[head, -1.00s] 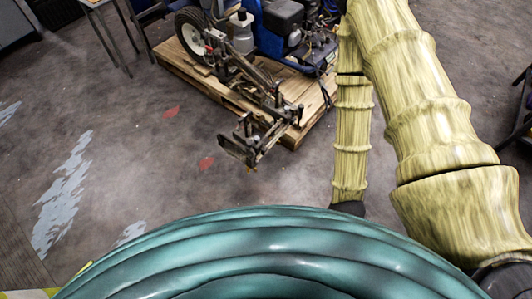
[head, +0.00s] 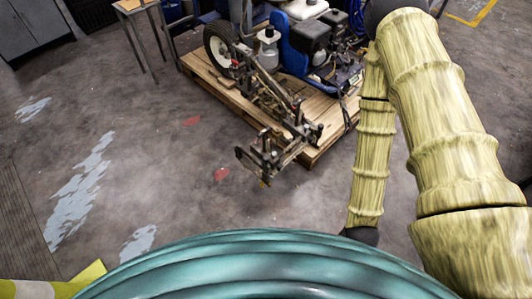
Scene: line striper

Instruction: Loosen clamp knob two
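The line striper (head: 300,40) stands on a wooden pallet (head: 208,77), with its white-hubbed wheel at the left and its engine in the middle. A metal arm assembly (head: 265,100) with several dark knobs and clamps reaches off the pallet's front corner over the floor. I cannot tell which knob is clamp knob two at this size. My yellowish arm (head: 440,130) comes in from the right and rises in front of the striper's right side. My gripper does not show.
A small table (head: 135,8) stands at the upper left, beside a grey cabinet (head: 30,25). The concrete floor (head: 150,150) left of and in front of the pallet is clear, apart from paint patches. A yellow-green striped object (head: 50,287) lies at the lower left.

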